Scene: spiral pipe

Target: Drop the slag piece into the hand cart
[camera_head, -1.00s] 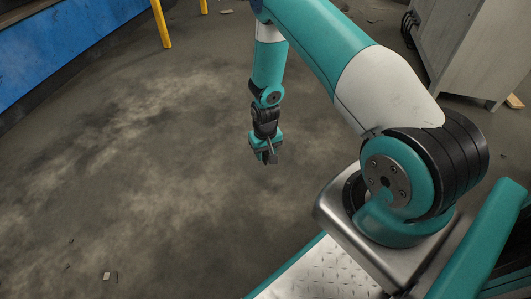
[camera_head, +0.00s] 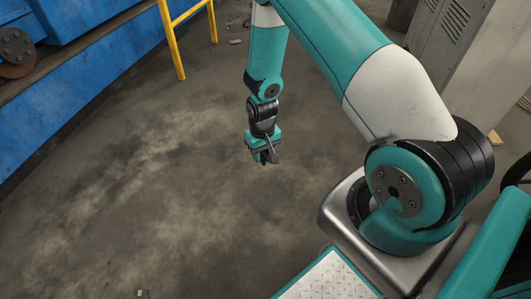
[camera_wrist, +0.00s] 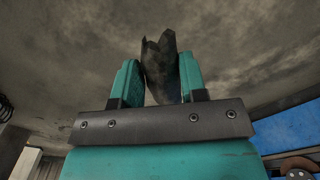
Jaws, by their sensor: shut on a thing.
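My gripper (camera_head: 264,158) hangs above the concrete floor, left of my base in the head view. In the wrist view the gripper (camera_wrist: 160,80) is shut on the slag piece (camera_wrist: 161,65), a dark, jagged lump that sticks out past both teal fingers. In the head view the slag piece is too small and too hidden by the fingers to make out clearly. The hand cart is not in either view.
Blue machinery (camera_head: 95,75) runs along the upper left, with a yellow rail (camera_head: 177,45) at its end. A grey cabinet (camera_head: 470,60) stands at the upper right. The stained floor (camera_head: 150,190) between them is mostly clear, with small scraps.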

